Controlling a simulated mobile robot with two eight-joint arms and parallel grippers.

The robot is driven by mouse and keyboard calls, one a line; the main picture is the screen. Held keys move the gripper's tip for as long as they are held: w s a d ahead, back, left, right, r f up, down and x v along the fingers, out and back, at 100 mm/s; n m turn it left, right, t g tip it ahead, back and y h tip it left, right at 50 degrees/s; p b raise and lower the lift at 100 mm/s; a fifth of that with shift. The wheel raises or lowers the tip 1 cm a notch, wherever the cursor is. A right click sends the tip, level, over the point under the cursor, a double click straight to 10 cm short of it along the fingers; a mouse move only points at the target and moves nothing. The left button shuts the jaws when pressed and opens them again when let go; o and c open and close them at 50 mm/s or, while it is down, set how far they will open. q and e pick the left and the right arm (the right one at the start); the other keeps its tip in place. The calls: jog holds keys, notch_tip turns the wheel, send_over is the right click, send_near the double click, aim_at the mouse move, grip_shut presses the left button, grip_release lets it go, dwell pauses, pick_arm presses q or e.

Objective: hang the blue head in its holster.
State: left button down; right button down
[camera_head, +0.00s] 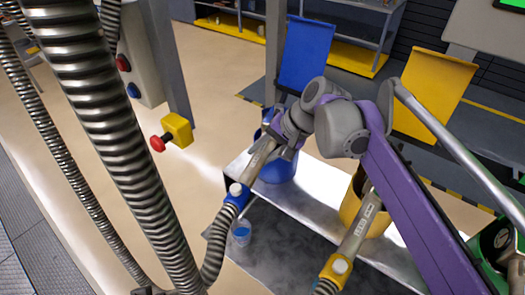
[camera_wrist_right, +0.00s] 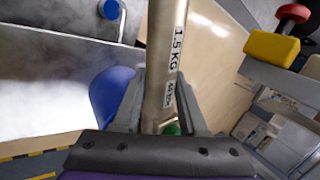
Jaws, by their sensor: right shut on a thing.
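The blue head (camera_head: 262,158) is a grey metal tube with a blue collar (camera_head: 236,193) and a ribbed hose below. My right gripper (camera_head: 285,137) is shut on the tube. In the right wrist view the labelled tube (camera_wrist_right: 166,50) stands between the fingers (camera_wrist_right: 160,105). The blue holster (camera_head: 280,168) is a round blue cup on the bench, just right of the tube and partly hidden by my gripper. In the wrist view the blue holster (camera_wrist_right: 108,92) shows left of the tube. The tube looks beside it, not inside. My left gripper is not in view.
A yellow head (camera_head: 358,225) stands at the yellow holster (camera_head: 377,220) on the right. Thick ribbed hoses (camera_head: 120,130) cross the left. A yellow box with a red button (camera_head: 177,130) is beyond.

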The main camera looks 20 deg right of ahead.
jog(key=shift+f+b, duration=0.3)
jog(key=shift+f, duration=0.3)
jog(key=shift+c, duration=1.9)
grip_release()
jog(key=shift+f, duration=0.1)
jog(key=v, duration=1.1)
jog(key=shift+p, duration=0.4)
jog(key=shift+a+f, duration=0.1)
